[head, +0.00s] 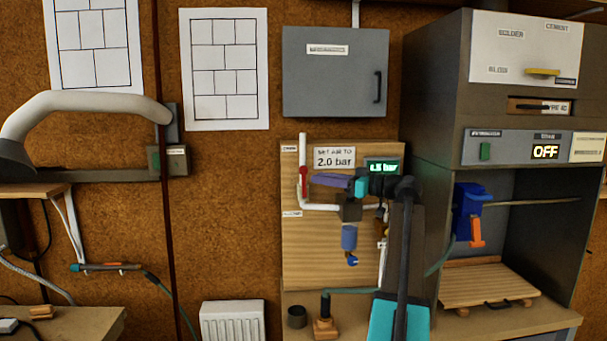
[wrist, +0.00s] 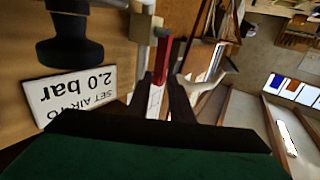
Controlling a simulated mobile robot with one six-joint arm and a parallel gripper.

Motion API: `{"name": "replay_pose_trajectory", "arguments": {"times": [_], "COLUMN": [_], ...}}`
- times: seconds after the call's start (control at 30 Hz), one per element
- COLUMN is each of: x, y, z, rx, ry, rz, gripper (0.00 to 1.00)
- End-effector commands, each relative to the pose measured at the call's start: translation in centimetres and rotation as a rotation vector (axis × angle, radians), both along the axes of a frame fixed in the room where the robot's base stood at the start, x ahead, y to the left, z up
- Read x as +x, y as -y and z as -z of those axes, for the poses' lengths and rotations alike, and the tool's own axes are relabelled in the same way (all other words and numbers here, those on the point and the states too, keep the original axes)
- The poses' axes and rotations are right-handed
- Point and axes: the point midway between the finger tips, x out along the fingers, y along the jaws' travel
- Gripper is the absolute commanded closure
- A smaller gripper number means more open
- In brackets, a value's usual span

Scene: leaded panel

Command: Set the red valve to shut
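The red valve (head: 303,181) sits on a white pipe at the left of the wooden panel (head: 330,250). Its handle stands about upright. In the wrist view, which is upside down, the red handle (wrist: 162,62) runs down towards the gap between my fingers. My gripper (wrist: 160,88) has its dark fingers apart, one on each side of the handle's end. A white label shows between them beside the red. In the head view my gripper (head: 318,180) reaches in from the right, close to the handle; contact is hard to tell.
A sign reading 2.0 bar (head: 334,158) and a gauge display (head: 382,167) are just right of the valve. A blue filter bowl (head: 349,238) hangs below. A grey cabinet (head: 335,85) is above. A dark pot (head: 297,317) stands on the bench below.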

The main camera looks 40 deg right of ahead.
Motion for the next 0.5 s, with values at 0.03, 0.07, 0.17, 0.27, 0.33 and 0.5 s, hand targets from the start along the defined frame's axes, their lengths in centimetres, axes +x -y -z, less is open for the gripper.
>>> {"name": "replay_pose_trajectory", "arguments": {"times": [0.03, 0.07, 0.17, 0.27, 0.33, 0.5], "x": [0.8, 1.2, 2.6, 3.9, 4.8, 6.3], "y": [-0.3, -0.4, -0.8, -1.1, -1.4, -1.8], "z": [-0.2, -0.2, -0.2, -0.2, -0.2, -0.1], "rx": [0.001, 0.001, 0.002, 0.002, 0.002, 0.000], "ry": [0.000, 0.000, -0.001, 0.000, -0.001, 0.000], "rz": [-0.003, -0.002, -0.002, -0.001, -0.002, 0.001], "gripper": [0.80, 0.80, 0.80, 0.80, 0.80, 0.80]}}
